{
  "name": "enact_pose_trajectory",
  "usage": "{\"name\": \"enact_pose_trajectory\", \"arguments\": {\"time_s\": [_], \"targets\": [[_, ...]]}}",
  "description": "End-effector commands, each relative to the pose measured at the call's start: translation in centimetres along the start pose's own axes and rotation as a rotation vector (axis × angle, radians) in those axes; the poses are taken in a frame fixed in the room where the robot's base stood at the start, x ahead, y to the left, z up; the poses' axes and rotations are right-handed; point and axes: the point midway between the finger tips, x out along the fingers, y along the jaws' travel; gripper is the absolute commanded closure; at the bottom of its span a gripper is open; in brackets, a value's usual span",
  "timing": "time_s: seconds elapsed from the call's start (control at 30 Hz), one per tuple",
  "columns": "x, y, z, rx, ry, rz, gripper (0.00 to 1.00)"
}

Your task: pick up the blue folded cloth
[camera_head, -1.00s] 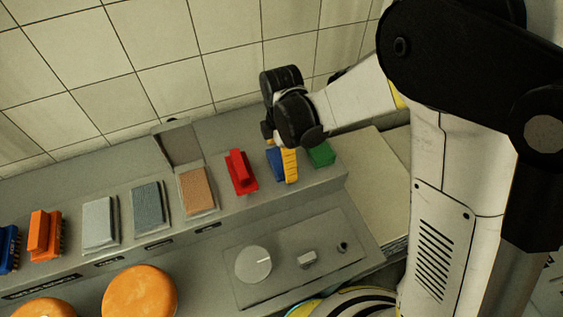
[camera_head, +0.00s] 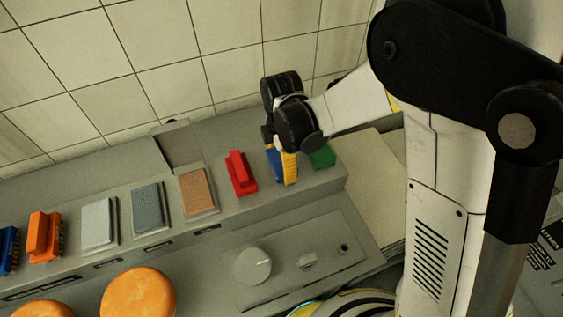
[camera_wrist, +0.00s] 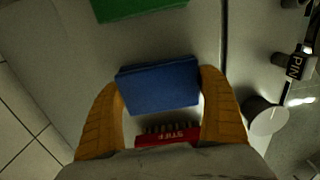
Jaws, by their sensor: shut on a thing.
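The blue folded cloth (camera_wrist: 160,87) is a small flat blue block between the two yellow fingers of my gripper (camera_wrist: 162,92) in the wrist view. Both fingertips touch its short ends, and my gripper is shut on it. In the head view the blue cloth (camera_head: 274,163) shows only in part, behind the yellow finger of my gripper (camera_head: 284,166). It is between the red brush and the green block, at the right end of the grey ledge. I cannot tell whether it is clear of the ledge.
A red brush (camera_head: 239,174) marked STIFF stands close on the left, and a green block (camera_head: 321,156) close on the right. Brown (camera_head: 197,191), dark grey (camera_head: 148,207) and light grey (camera_head: 99,223) pads lie further left. A tiled wall (camera_head: 180,60) rises behind.

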Motion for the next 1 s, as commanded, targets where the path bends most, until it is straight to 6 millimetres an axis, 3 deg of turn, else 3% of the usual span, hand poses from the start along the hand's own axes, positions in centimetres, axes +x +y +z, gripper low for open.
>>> {"name": "enact_pose_trajectory", "arguments": {"time_s": [0.23,0.6,0.8,1.0], "targets": [[-4.0,0.0,0.0,0.000,0.000,0.000,0.39],[-8.4,-7.8,1.2,0.001,0.000,0.000,0.39],[-9.9,-10.3,1.6,0.000,0.000,0.000,0.39],[-10.5,-11.4,1.8,0.000,0.000,0.000,0.39]]}}
